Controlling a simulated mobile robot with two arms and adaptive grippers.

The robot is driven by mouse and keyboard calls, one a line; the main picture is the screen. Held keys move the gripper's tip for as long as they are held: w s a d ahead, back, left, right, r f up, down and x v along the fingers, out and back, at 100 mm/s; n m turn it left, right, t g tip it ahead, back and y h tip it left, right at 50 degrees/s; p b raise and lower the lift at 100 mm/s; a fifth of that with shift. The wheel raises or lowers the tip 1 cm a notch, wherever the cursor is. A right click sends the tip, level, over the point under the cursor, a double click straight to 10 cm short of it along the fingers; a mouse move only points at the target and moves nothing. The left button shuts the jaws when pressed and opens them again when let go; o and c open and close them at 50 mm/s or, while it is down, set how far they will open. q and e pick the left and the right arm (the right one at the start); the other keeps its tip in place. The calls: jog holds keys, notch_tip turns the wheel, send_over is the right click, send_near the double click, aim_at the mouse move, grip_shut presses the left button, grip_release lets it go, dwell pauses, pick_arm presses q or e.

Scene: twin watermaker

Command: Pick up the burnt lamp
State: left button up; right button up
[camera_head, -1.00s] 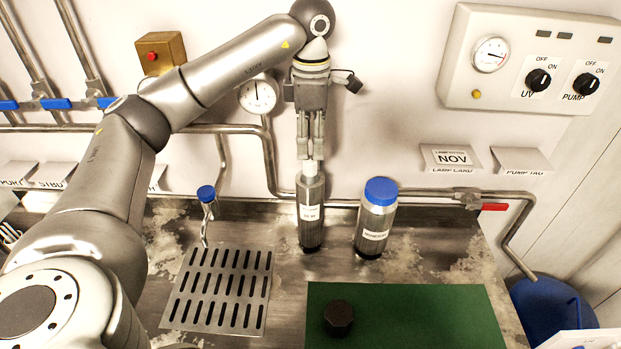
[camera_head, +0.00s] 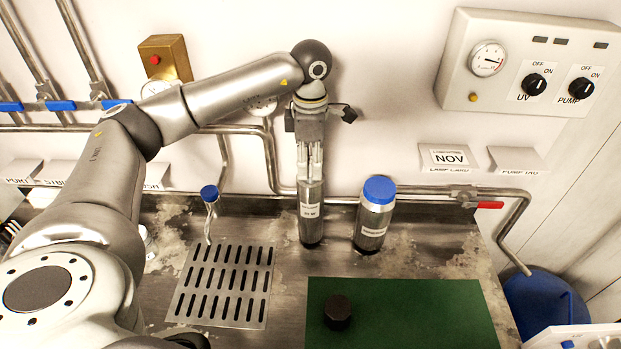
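A grey upright cylinder (camera_head: 311,213) with a white label stands at the back of the steel counter, left of the blue-capped bottle. My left gripper (camera_head: 310,177) points straight down over it, its fingertips at the cylinder's upper end. A pale narrow piece shows between the fingers; I cannot tell whether it is the burnt lamp or whether the fingers press on it. No other lamp can be made out. My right gripper is not in view.
A blue-capped bottle (camera_head: 374,214) stands close on the right. A slotted drain plate (camera_head: 222,284) lies front left. A green mat (camera_head: 425,315) holds a black cap (camera_head: 338,312). Pipes (camera_head: 420,190) run along the back wall.

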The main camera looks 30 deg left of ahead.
pick_arm(q)
jog(key=c, duration=0.5)
jog(key=shift+r+b, duration=0.35)
jog(key=shift+r, duration=0.2)
notch_tip(320, 180, up, 7)
jog(key=shift+f+b, duration=0.1)
jog(key=shift+b, duration=1.15)
jog(key=shift+r+p, duration=0.8)
jog(key=shift+r, duration=4.25)
